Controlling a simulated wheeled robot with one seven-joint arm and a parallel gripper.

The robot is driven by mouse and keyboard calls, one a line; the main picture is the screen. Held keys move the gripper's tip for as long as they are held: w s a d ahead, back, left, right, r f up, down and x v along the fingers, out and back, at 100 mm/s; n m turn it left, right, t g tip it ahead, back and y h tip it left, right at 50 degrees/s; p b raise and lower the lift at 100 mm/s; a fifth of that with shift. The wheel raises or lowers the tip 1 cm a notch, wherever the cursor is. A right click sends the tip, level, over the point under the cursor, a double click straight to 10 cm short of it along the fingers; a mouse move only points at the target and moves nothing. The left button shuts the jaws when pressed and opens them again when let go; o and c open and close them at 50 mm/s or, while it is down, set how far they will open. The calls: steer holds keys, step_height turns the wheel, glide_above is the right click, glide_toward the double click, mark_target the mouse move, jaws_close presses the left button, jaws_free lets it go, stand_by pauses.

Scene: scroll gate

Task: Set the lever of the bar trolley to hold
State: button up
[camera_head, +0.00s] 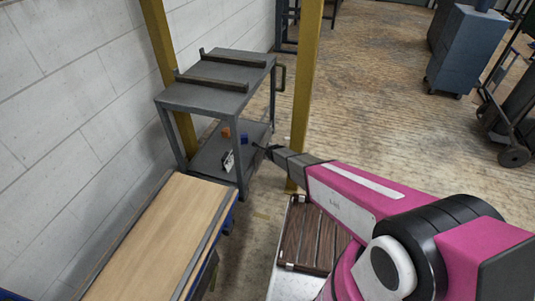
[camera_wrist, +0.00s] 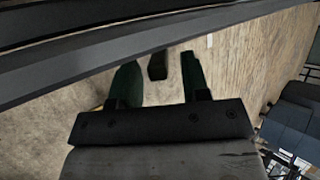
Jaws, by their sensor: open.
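The grey two-shelf trolley (camera_head: 215,97), which I take for the bar trolley, stands by the wall with two dark bars on its top. A bent handle (camera_head: 282,78) sticks out on its right side. My gripper (camera_head: 258,147) is beside the trolley's right side, near lower-shelf height. In the wrist view my gripper (camera_wrist: 158,80) is open, with two dark green fingers apart. A small dark block (camera_wrist: 157,66) shows between the fingers; I cannot tell whether it is the lever's end or whether it touches them. The lever and its setting cannot be made out.
A dark grey beam (camera_wrist: 150,50) crosses close above the fingers. The lower shelf holds an orange block (camera_head: 225,132), a blue block (camera_head: 244,138) and a white item (camera_head: 228,160). Yellow posts (camera_head: 305,90) stand beside the trolley. A wooden-topped bench (camera_head: 150,240) is in front.

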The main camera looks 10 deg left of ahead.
steer(key=shift+x, duration=1.25)
jaws_close()
